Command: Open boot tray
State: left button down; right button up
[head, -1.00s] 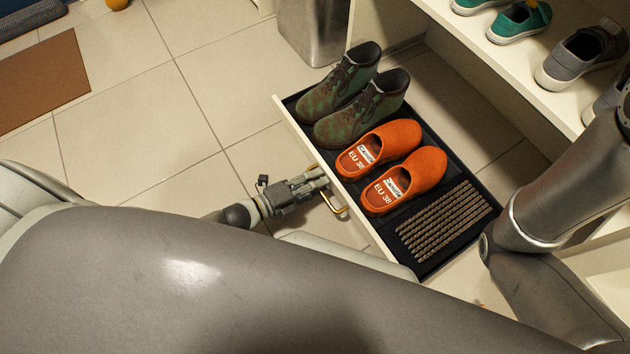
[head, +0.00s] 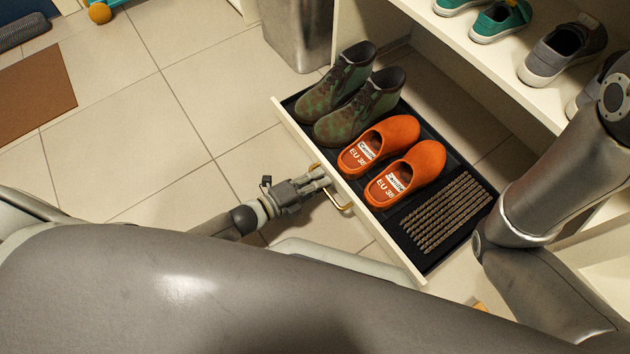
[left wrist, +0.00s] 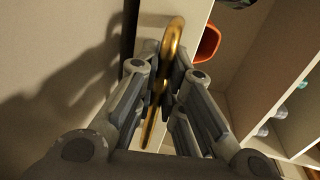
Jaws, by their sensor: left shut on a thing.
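The boot tray (head: 424,277) is a pull-out drawer with a cream front and a black inside, standing well out from the shoe cubby. It holds dark green-brown boots (head: 345,92), orange clogs (head: 390,170) and a ridged brown mat section (head: 440,213). Its brass handle (head: 335,199) is on the front face. My left gripper (head: 322,180) is at this handle. In the left wrist view the brass handle (left wrist: 174,45) passes between the fingers of my left gripper (left wrist: 168,90), which are closed on it. My right gripper is not in view.
The cubby shelf (head: 470,50) above the tray holds teal shoes (head: 500,20) and grey sneakers (head: 562,52). A metal bin (head: 297,30) stands behind the tray. A brown mat (head: 35,92) lies at the left. The tiled floor in front of the tray is clear.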

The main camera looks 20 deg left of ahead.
pick_arm(q)
jog(key=c, duration=1.5)
grip_release()
jog(key=shift+c, duration=0.2)
jog(key=v, duration=1)
jog(key=shift+s+a, duration=0.25)
jog(key=shift+s, duration=0.1)
jog(key=shift+s+a+r, duration=0.15)
jog(key=shift+s+a, duration=0.25)
jog(key=shift+s, duration=0.05)
